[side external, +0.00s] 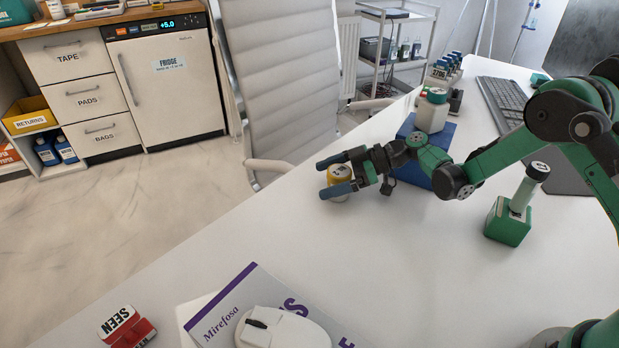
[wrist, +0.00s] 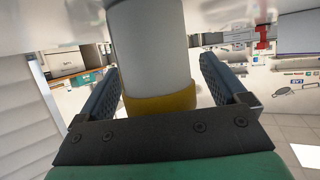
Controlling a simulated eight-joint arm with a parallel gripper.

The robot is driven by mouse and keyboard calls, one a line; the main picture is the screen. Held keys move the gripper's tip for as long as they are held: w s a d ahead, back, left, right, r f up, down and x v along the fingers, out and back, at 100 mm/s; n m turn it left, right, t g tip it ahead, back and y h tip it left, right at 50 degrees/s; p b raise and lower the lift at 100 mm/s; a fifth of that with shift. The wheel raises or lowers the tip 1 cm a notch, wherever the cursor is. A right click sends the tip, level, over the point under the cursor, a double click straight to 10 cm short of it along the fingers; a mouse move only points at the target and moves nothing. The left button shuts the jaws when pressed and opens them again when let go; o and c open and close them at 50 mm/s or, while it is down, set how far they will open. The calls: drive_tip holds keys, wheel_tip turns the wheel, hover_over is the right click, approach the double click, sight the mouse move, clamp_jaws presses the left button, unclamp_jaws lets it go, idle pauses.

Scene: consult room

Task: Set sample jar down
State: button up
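The sample jar (side external: 341,172) is a short white jar with a yellow lid, near the desk's left edge in the side view. It appears upright on the white desk (side external: 300,235), but its base is partly hidden by a finger. My gripper (side external: 336,174) has one finger on each side of it. In the wrist view, the jar (wrist: 150,50) appears upside down between the fingers of my gripper (wrist: 160,80). A gap shows between the jar and the right finger; the left finger is very close to it. The gripper looks open around the jar.
A blue block (side external: 421,178) with another white jar (side external: 432,113) stands behind my wrist. A green block (side external: 507,222) holds an upright tube. A mouse (side external: 290,328), a booklet (side external: 228,309) and a red stamp (side external: 128,328) lie in front. The desk centre is clear.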

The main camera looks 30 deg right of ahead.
sight(345, 170)
drive_tip(key=shift+d+r, duration=0.1)
drive_tip(key=shift+r, duration=0.1)
drive_tip(key=v, duration=0.5)
drive_tip(key=s+r+m+h, duration=0.6)
drive_tip(key=s+r, duration=0.1)
drive_tip(key=r, duration=0.3)
drive_tip(key=s+d+m+t+h, duration=0.1)
drive_tip(key=s+d+m+h, duration=0.3)
drive_tip(key=s, duration=0.5)
drive_tip(key=m+h, duration=0.2)
drive_tip(key=m, duration=0.1)
drive_tip(key=shift+s+d+f+t+h, duration=0.2)
drive_tip(key=shift+f+t+h, duration=0.1)
drive_tip(key=shift+t, duration=0.1)
